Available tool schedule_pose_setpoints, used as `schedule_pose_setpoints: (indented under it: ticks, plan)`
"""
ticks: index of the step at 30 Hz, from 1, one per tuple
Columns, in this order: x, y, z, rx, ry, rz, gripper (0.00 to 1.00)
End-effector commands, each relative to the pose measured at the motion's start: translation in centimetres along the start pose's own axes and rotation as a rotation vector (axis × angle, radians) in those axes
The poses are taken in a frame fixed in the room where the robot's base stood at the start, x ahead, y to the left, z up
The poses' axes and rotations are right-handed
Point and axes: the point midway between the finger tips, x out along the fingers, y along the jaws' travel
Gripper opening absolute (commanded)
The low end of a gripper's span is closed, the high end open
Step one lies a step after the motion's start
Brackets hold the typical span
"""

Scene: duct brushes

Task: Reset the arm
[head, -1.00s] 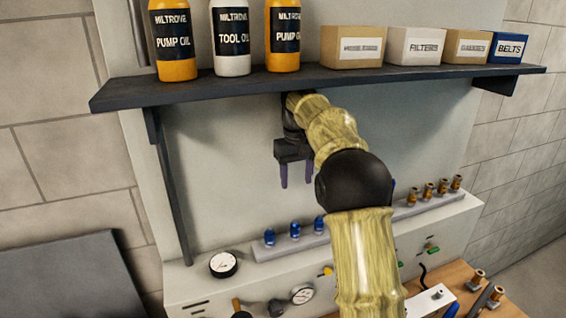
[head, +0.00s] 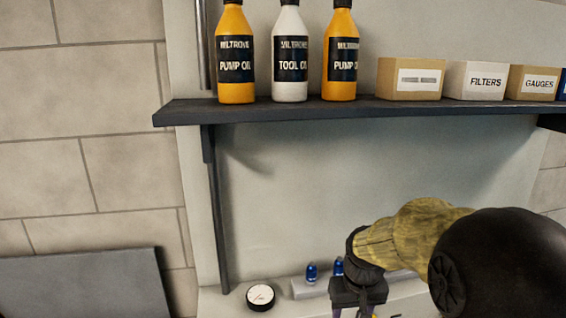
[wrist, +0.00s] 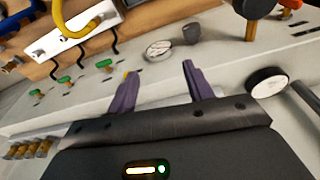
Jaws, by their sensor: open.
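My gripper (head: 358,311) is at the lower right of the head view, with its black body in front of the back panel and below the shelf. Its fingertips run off the bottom edge there. In the wrist view my gripper (wrist: 157,85) shows two purple fingers spread apart, with nothing between them. They are over the pale console (wrist: 225,60), and whether they touch it cannot be told. My arm comes in from the right of the head view.
A dark shelf (head: 300,112) with bottles and boxes crosses above my arm. Blue fittings (head: 311,273) and a gauge (head: 260,297) stand near the gripper. The wrist view shows hooks on a white rack (wrist: 75,35), green knobs (wrist: 65,82) and brass fittings (wrist: 30,150). The panel's middle is clear.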

Motion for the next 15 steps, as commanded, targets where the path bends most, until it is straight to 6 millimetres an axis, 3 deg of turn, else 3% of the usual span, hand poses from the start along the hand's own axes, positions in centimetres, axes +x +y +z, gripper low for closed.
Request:
schedule_pose_setpoints:
  ticks: [3,9,15]
  plan:
    - [1.9,-0.2,4.2,0.021,0.018,0.001,0.51]
    - [4.1,-0.5,10.4,0.055,0.053,0.000,0.51]
    - [4.8,-0.6,12.6,0.069,0.067,0.000,0.51]
